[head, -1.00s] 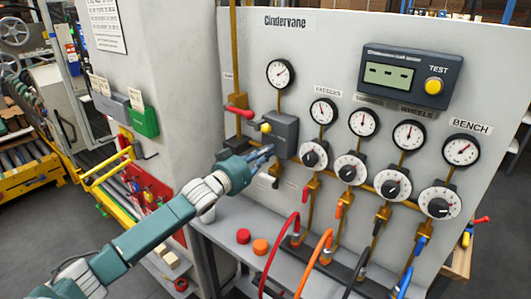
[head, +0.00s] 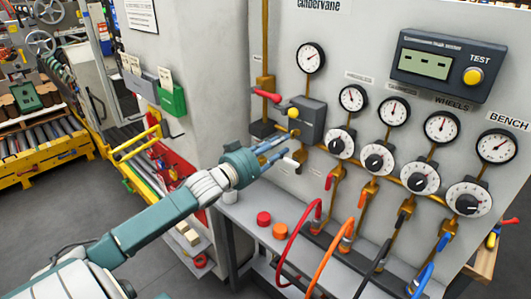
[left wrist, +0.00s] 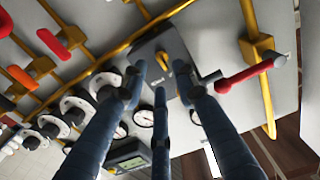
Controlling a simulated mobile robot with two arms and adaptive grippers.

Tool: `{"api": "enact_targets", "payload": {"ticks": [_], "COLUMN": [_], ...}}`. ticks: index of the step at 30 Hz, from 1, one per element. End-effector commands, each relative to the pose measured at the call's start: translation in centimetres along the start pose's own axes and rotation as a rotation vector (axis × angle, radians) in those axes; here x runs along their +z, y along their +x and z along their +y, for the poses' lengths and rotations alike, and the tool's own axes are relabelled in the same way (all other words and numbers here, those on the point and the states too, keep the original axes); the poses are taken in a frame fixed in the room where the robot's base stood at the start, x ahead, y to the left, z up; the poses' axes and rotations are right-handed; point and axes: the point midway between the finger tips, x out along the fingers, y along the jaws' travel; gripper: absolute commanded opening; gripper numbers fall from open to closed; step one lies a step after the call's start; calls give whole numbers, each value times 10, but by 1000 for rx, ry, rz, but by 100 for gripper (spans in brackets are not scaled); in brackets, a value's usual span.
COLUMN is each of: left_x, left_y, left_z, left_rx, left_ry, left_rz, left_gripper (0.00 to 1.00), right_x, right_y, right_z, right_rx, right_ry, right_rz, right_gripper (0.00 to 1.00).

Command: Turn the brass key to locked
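The brass key (left wrist: 181,66) sits in the face of a dark grey box in the left wrist view. Its exact angle is hard to read. My left gripper (head: 284,150) is in front of the panel, just below and left of the box. Its three fingers are spread, with nothing between them, and it also shows in the left wrist view (left wrist: 165,85). My right gripper is not in view.
A red-handled valve (head: 267,95) on a brass pipe is close left of the box. Gauges and dials (head: 341,143) line the panel to the right, with coloured hoses (head: 320,258) below.

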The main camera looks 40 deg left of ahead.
Motion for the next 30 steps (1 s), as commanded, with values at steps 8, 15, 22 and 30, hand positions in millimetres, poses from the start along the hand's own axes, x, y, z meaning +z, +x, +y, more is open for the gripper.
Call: {"api": "enact_targets", "payload": {"ticks": [8,15,22,30], "left_x": [2,1,0,0], "left_y": [-42,-58,-60,-60], "left_z": [0,0,0,0], "left_rx": [0,0,0,0], "left_ry": [-1,-1,0,0], "left_rz": [-4,-1,0,0], "left_gripper": [29,29,29,29], "right_x": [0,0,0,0], "right_y": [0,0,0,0], "right_z": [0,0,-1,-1], "right_rx": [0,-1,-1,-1], "right_ry": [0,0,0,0], "right_rz": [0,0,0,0], "right_gripper": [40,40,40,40]}}
